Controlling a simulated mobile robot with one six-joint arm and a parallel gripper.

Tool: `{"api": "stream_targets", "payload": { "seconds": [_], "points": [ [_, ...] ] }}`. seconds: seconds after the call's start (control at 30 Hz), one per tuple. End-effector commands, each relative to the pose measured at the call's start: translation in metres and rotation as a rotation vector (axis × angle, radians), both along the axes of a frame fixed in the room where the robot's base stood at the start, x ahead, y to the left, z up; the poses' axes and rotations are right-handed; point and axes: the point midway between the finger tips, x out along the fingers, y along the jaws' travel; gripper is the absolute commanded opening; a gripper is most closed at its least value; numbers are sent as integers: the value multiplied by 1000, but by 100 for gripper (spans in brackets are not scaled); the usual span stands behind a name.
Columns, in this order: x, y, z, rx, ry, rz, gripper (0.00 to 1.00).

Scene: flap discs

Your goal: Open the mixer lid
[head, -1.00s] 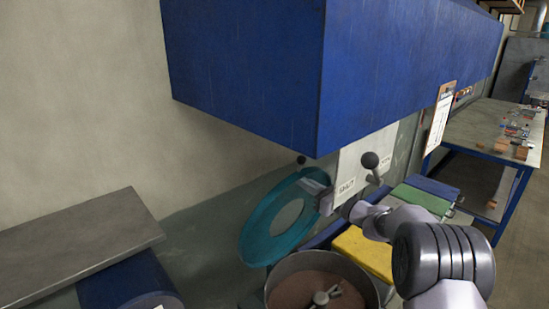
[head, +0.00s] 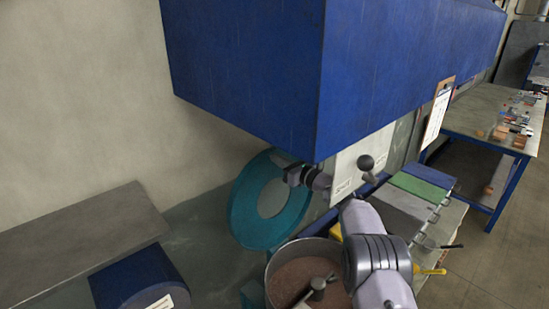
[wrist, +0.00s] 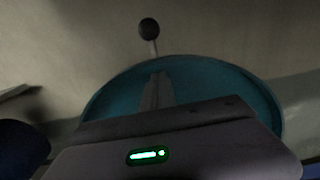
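The mixer lid (head: 243,217) is a teal ring with a round opening, tilted steeply up behind the mixer bowl (head: 272,268). The bowl is open at the top and holds reddish-brown material with a metal hub (head: 317,285). My gripper (head: 288,174) is at the lid's upper right edge. In the wrist view the lid (wrist: 215,82) fills the middle, beyond my gripper's grey fingers (wrist: 157,90), which look shut together with nothing visible between them. A black ball knob (wrist: 148,28) stands above the lid's rim. Whether the fingers touch the lid is unclear.
A large blue hood (head: 320,70) hangs close above my gripper. A black ball-ended lever (head: 366,162) stands before a white sheet (head: 347,180). A grey-topped bench (head: 80,240) is at left.

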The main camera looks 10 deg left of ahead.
Motion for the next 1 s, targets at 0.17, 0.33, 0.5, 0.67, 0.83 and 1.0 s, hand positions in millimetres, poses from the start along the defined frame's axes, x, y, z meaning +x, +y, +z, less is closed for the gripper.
{"api": "stream_targets", "payload": {
  "seconds": [0.17, 0.33, 0.5, 0.67, 0.83, 1.0],
  "points": [
    [0, 0, 0, 0, 0, 0, 0],
    [-14, -21, -3, 1, 1, -2, 0],
    [-36, -51, -4, 1, 1, -3, 0],
    [-51, -71, -2, -1, -1, -1, 0],
    [-53, -74, 0, -1, -1, 0, 0],
    [-53, -74, 0, -1, -1, 0, 0]
  ]
}}
